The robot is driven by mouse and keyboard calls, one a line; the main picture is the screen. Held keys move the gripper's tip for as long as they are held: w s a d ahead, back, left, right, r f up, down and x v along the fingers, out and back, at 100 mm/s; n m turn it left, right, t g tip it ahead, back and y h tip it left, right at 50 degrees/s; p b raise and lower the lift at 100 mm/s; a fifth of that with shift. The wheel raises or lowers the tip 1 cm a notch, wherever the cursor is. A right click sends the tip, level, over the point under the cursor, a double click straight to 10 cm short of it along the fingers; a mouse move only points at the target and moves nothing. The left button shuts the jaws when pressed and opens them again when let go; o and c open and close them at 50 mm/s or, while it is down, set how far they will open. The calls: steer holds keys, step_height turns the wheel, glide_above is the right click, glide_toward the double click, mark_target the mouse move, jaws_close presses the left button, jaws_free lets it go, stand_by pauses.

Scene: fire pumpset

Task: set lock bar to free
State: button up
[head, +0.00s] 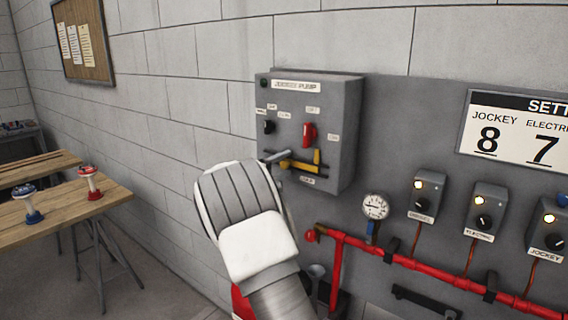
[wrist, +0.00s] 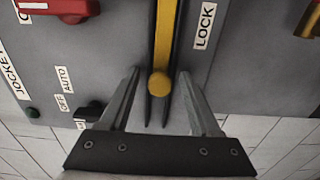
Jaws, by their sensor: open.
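The lock bar is a yellow bar (head: 300,167) low on the front of a grey pump control box (head: 345,120). In the wrist view the yellow bar (wrist: 167,35) runs down from the top and ends in a round knob (wrist: 159,83). A LOCK label (wrist: 204,25) is right of it. My gripper (wrist: 160,74) is open, with one finger on each side of the bar's knob end; gaps show on both sides. In the head view my gripper (head: 277,156) is at the bar's left end, and my wrist partly covers that area.
A red handle (head: 309,133) is above the bar, and it shows at top left in the wrist view (wrist: 60,8). A small upright yellow piece (head: 317,156) is by the bar's right part. A black selector (wrist: 88,111) is near my left finger. Red pipe (head: 420,264) runs below right.

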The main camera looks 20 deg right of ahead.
jaws_close()
stand_by(0.3)
stand_by(1.1)
